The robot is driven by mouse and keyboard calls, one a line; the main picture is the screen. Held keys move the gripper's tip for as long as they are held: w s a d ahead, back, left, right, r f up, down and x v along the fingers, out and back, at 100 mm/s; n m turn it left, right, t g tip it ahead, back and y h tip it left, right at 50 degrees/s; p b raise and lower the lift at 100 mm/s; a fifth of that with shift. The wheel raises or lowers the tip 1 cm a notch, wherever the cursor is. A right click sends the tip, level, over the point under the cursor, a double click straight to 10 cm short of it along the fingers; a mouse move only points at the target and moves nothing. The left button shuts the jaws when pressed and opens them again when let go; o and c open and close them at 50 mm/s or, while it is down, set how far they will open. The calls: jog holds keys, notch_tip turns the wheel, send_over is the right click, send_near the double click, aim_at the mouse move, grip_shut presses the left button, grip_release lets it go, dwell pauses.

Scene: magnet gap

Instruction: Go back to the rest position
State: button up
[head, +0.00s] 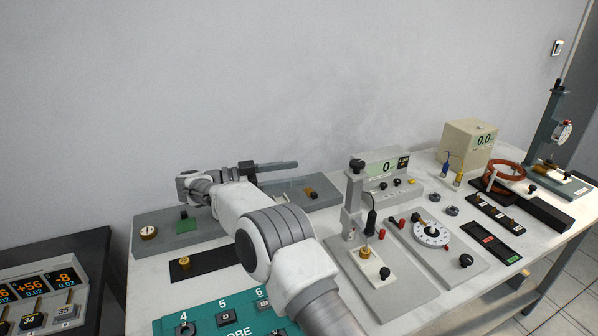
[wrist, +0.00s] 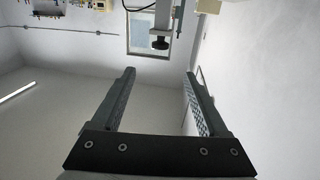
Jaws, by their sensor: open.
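My gripper (wrist: 160,74) is open and empty in the wrist view, its two dark fingers wide apart with only wall and room behind them. In the head view my gripper (head: 278,166) is held above the back left of the bench, near the wall, with a dark finger pointing right. It touches nothing that I can see. My white arm hides part of the bench's left half. The white bench (head: 412,312) runs across the head view.
A grey stand (head: 355,205) with a black knob rises right of my arm. Behind it is a meter box (head: 386,166). A teal panel (head: 196,328) lies below my arm. A beige meter (head: 467,146), a copper coil (head: 505,171) and a dial-gauge stand (head: 550,125) are at right.

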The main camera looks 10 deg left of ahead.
jog(key=w+d+r+n+t+y, duration=0.1)
jog(key=w+d+r+t+y, duration=0.15)
jog(key=w+r+t, duration=0.7)
jog(key=s+d+r+n+t+y+p, duration=0.1)
jog(key=d+r+n+t+y+p, duration=0.2)
jog(key=r+n+y, duration=1.4)
jog(key=s+d+f+m+g+h, duration=0.1)
jog(key=s+d+f+g, duration=0.3)
jog(key=s, duration=1)
jog(key=s+d+f+m+g+h, duration=0.1)
jog(key=s+d+f+g, duration=0.4)
jog(key=s+d, duration=0.6)
jog(key=s+d+f+m+g+h+p, duration=0.1)
jog(key=s+d+f+m+g, duration=0.2)
jog(key=s, duration=1.4)
jog(key=d+f+g, duration=0.2)
jog(key=d+f, duration=0.3)
jog(key=shift+w+g, duration=0.1)
jog(key=shift+g, duration=0.15)
